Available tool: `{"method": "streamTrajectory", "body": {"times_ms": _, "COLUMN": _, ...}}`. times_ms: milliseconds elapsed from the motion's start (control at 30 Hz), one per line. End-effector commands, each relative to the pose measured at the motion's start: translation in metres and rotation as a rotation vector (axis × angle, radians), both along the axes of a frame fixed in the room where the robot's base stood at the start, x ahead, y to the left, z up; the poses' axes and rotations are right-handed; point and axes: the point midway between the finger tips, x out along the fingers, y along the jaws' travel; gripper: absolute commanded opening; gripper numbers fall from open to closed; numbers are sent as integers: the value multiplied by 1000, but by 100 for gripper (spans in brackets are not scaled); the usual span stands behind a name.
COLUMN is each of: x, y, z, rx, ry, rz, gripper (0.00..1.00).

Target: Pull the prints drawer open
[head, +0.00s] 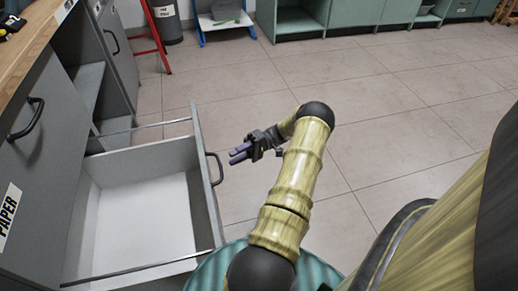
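A grey drawer (205,195) stands pulled out of the grey cabinet at the left, its pale inside open to view. No label shows on it, so I cannot tell from this view that it is the prints drawer. Its dark bar handle (216,168) is on the front, facing right.
A grey cabinet door (45,130) labelled PAPER is at the left, under a wooden worktop (30,40). A red stand (157,35) and a blue-framed stand (222,20) are at the back. Green cabinets (345,15) line the far side. The tiled floor (410,110) at right is clear.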

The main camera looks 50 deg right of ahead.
Motion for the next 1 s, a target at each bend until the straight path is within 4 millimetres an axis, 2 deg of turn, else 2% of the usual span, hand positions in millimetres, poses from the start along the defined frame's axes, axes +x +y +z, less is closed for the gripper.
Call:
{"method": "streamTrajectory", "body": {"times_ms": 33, "x": -1, "y": -8, "z": -7, "rx": -3, "ry": -2, "rz": -1, "gripper": 31}}
{"method": "streamTrajectory", "body": {"times_ms": 533, "x": -15, "y": -75, "z": -13, "rx": -3, "ry": -2, "rz": 0, "gripper": 31}}
{"method": "streamTrajectory", "body": {"times_ms": 1000, "x": -17, "y": -90, "z": -14, "rx": 9, "ry": -4, "rz": 12, "gripper": 31}}
